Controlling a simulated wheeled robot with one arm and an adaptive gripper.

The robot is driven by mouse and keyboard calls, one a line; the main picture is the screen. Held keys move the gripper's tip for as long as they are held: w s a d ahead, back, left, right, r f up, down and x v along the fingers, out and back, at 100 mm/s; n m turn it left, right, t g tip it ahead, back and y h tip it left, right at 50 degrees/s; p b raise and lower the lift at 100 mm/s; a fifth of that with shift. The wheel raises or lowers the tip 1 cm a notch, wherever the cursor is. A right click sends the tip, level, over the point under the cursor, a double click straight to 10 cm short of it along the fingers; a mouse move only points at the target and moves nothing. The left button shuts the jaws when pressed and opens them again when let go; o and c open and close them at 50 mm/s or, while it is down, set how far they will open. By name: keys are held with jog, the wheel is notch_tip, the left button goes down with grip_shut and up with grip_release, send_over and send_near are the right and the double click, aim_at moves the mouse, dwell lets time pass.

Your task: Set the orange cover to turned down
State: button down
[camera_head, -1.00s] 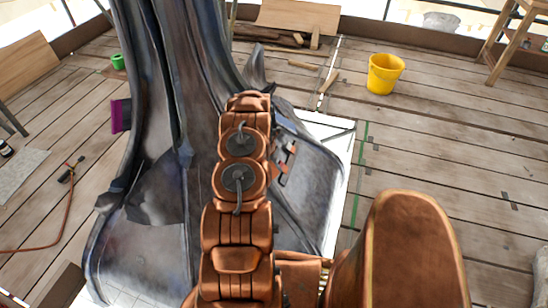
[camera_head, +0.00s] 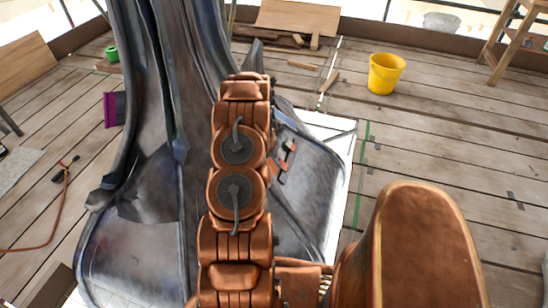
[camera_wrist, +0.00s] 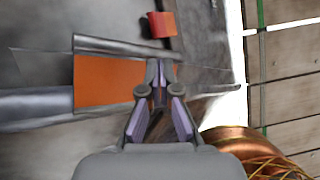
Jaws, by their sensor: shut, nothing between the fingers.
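An orange panel (camera_wrist: 105,80), which seems to be the orange cover, shows in the wrist view on the grey metal spire base, below a grey strip. A smaller red-orange piece (camera_wrist: 162,24) is above and right of it. In the head view, small orange pieces (camera_head: 290,146) show right of my arm, too small to match surely. My gripper (camera_wrist: 158,72) is shut and empty, its tips at the panel's right end; I cannot tell whether they touch it. In the head view my gripper is hidden behind my arm. The cover's turning position is unclear.
The grey spire (camera_head: 185,90) rises directly ahead, its flared base spreading on both sides. A yellow bucket (camera_head: 385,73) and a wooden stool (camera_head: 512,45) stand on the plank floor at right. A magenta-edged item (camera_head: 114,109) is at the spire's left. The floor at right is mostly clear.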

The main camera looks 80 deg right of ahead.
jog(key=shift+s+a+b, duration=0.1)
jog(key=shift+a+b, duration=0.1)
jog(key=shift+b, duration=0.1)
notch_tip(320, 180, up, 10)
jog(key=s+p, duration=0.2)
jog(key=p, duration=0.2)
jog(key=shift+s+d, duration=0.15)
jog(key=shift+d, duration=0.15)
